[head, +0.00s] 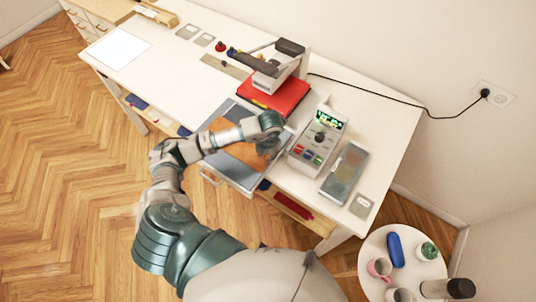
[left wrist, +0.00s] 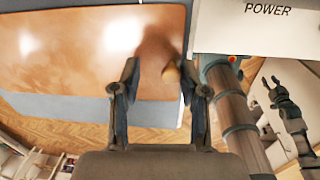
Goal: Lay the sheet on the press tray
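A brown sheet (head: 240,150) lies over the grey press tray (head: 222,123), with the tray showing along its edges. In the left wrist view the sheet (left wrist: 60,45) looks mostly flat and glossy, and a grey strip of the tray (left wrist: 60,107) shows below it. My left gripper (head: 268,148) is low over the sheet's right part. In the left wrist view its two fingers (left wrist: 160,85) stand apart with a small brown shape between them, which I cannot make out. My right gripper (left wrist: 272,92) shows only in the left wrist view, off to the right with its fingers apart.
A control box (head: 318,138) stands right of the tray, with a grey flat case (head: 344,172) beyond it. The press (head: 280,72) with a red pad (head: 275,97) is behind the tray. White paper (head: 118,48) lies far left. A round side table (head: 380,240) holds cups.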

